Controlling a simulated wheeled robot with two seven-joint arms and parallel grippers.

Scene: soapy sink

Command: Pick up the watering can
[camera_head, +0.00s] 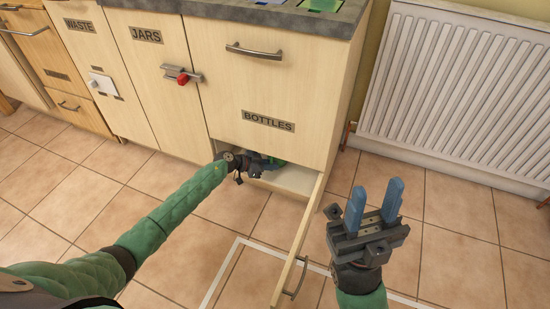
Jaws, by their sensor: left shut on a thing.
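My left gripper (259,163) reaches low into the open compartment below the panel labelled BOTTLES.
An open cabinet door (301,235) stands out to the right of my left arm. The BOTTLES panel (270,90) overhangs the compartment (295,179). A white radiator (460,90) is on the right wall. The tiled floor (460,240) is clear at the right.

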